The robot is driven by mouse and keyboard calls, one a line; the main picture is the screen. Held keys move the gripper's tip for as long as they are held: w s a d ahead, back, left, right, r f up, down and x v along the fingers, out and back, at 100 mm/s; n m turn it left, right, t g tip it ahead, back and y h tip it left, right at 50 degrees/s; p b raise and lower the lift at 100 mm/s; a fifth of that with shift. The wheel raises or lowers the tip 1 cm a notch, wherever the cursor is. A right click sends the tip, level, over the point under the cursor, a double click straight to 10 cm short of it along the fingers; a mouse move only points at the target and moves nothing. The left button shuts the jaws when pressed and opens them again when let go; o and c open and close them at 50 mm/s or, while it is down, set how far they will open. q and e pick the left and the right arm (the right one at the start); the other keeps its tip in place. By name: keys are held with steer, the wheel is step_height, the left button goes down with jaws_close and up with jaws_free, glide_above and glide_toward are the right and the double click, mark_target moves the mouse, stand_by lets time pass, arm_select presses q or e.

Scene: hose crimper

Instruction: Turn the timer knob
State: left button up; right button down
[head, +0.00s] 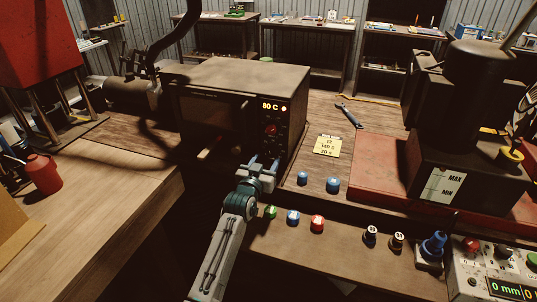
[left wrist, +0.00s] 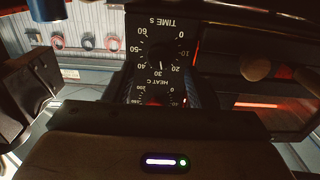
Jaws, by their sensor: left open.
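The oven (head: 215,88) stands on the bench with an orange display reading 80 C. Its control strip has a red heat knob (head: 270,128), also at the bottom of the dial panel in the left wrist view (left wrist: 155,101). The black timer knob (left wrist: 160,55) shows upside down under "TIME S", its white mark near 30. In the head view the timer knob is hard to make out just above my gripper. My right gripper is not visible.
A yellow note (head: 327,145) and a wrench (head: 349,117) lie right of the oven. A black machine (head: 470,165) stands at right.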

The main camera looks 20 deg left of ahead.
mark_target(270, 154)
arm_select(q)
steer(key=shift+w, duration=1.55)
steer(key=c, duration=0.9)
steer(key=shift+c, duration=0.2)
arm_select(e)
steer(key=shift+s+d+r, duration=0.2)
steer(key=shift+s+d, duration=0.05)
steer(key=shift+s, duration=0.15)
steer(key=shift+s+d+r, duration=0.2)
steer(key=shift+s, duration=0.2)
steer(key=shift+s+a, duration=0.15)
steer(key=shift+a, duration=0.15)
